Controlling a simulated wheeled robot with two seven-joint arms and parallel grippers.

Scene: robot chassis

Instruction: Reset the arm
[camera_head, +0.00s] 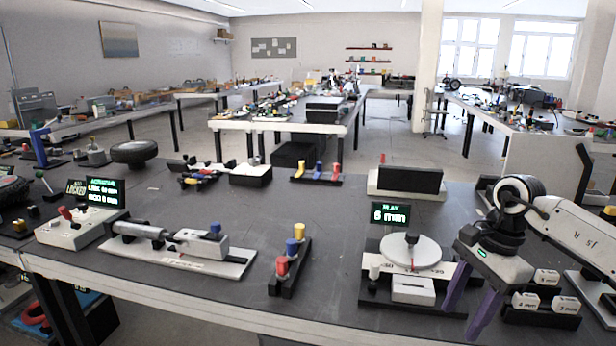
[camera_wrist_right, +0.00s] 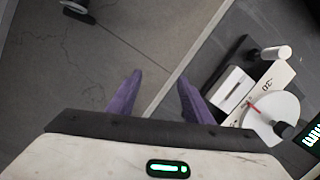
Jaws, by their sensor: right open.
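My right gripper (camera_head: 468,301) comes in from the right in the head view, over the front right of the dark table. Its two purple fingers point down and stand apart with nothing between them. In the right wrist view the open fingers (camera_wrist_right: 158,98) show over the table's front edge and the floor. The gripper is just right of a dial device with a round white disc (camera_head: 411,251) and a white block (camera_head: 413,290). The disc also shows at the right of the wrist view (camera_wrist_right: 272,112). My left gripper is not in view.
A small display reading 6 mm (camera_head: 390,214) stands behind the disc. White labelled blocks (camera_head: 546,278) sit in a black holder right of my gripper. Coloured knobs (camera_head: 290,262), a clamp-like fixture (camera_head: 180,248) and a control box (camera_head: 75,228) stand further left. Bare tabletop lies between them.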

